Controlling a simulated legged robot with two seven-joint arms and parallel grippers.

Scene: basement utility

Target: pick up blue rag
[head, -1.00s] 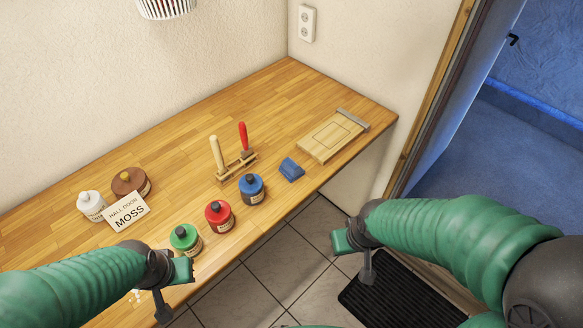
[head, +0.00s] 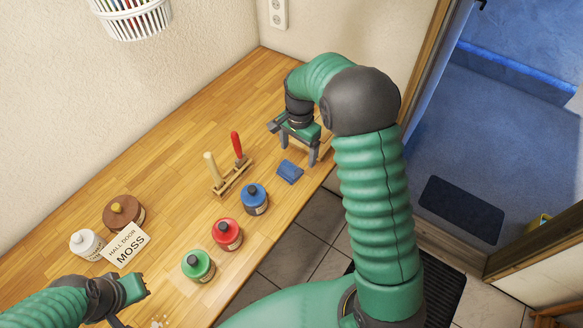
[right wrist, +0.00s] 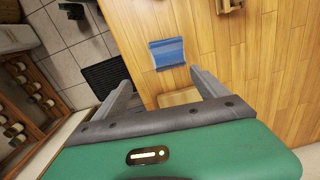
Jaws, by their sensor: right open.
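The blue rag (head: 290,171) lies folded on the wooden counter (head: 190,135), near its front edge, right of the blue-labelled jar. My right gripper (head: 292,142) is open and empty, just behind the rag and over the board. In the right wrist view the rag (right wrist: 167,53) lies beyond the open fingertips (right wrist: 164,77), roughly in line with the gap between them, and no finger touches it. My left gripper (head: 130,304) is at the lower left, by the counter's front edge; its jaw opening is not clear.
A blue jar (head: 254,199), red jar (head: 227,234) and green jar (head: 198,265) line the front edge. A rack (head: 232,178) with two upright handles stands left of the rag. A wooden board (right wrist: 178,97) lies partly hidden beneath my right gripper.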

